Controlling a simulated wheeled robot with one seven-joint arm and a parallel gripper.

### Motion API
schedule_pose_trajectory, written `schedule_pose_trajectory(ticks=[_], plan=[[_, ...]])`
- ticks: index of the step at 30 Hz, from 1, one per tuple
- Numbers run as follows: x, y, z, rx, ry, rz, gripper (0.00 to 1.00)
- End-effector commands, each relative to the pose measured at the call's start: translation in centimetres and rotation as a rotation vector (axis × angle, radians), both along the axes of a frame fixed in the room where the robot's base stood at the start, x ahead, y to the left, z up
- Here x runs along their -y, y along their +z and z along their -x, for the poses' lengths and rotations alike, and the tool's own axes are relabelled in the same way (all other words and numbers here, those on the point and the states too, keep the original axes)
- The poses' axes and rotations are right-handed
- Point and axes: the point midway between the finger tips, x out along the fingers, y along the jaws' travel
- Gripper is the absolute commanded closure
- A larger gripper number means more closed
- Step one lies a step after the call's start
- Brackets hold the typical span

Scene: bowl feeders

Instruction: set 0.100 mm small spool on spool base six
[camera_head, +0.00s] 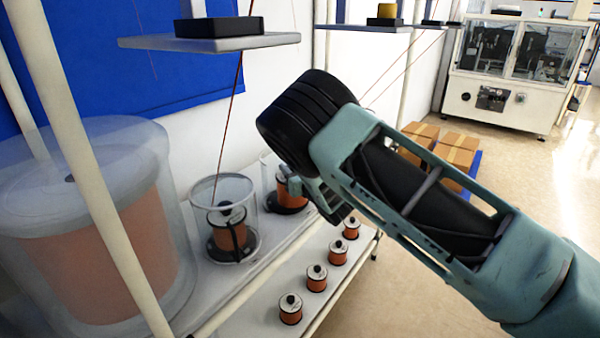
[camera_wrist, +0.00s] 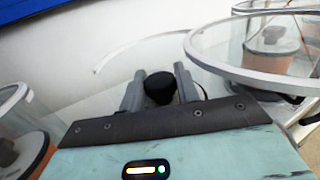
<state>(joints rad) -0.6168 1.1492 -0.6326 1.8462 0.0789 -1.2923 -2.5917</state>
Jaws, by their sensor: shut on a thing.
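My gripper (camera_wrist: 160,90) is shut on a black knob (camera_wrist: 159,87) in the wrist view. The knob looks like the top of a small spool; the rest of that spool is hidden below my gripper. In the head view my gripper (camera_head: 330,200) is partly hidden by my wrist. A copper-coloured small spool (camera_head: 284,190) shows just left of it, on a dark round base at a clear cylinder (camera_head: 268,170). I cannot tell whether this is the held spool. No wire size or base number is readable.
Another clear cylinder (camera_head: 247,205) surrounds a copper spool (camera_head: 227,232) on the shelf. A large covered spool (camera_head: 95,240) stands left. Several small spools (camera_head: 317,278) stand on a lower shelf. A white pole (camera_head: 85,170) and thin wires rise nearby. A clear rim (camera_wrist: 200,62) is close right of my gripper.

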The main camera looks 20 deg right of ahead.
Motion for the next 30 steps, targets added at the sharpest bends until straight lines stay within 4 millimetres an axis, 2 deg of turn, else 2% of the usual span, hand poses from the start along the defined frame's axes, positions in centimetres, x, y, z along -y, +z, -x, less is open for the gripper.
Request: schedule_pose_trajectory(ticks=[5, 13, 18, 30], plan=[[-0.2, 0.4, -0.9, 0.007, 0.000, -0.002, 1.00], [-0.9, 0.5, -3.9, 0.009, 0.001, -0.002, 1.00], [-0.9, -0.9, -3.8, 0.005, 0.001, -0.001, 1.00], [-0.9, -1.4, -3.8, 0.007, 0.001, -0.002, 1.00]])
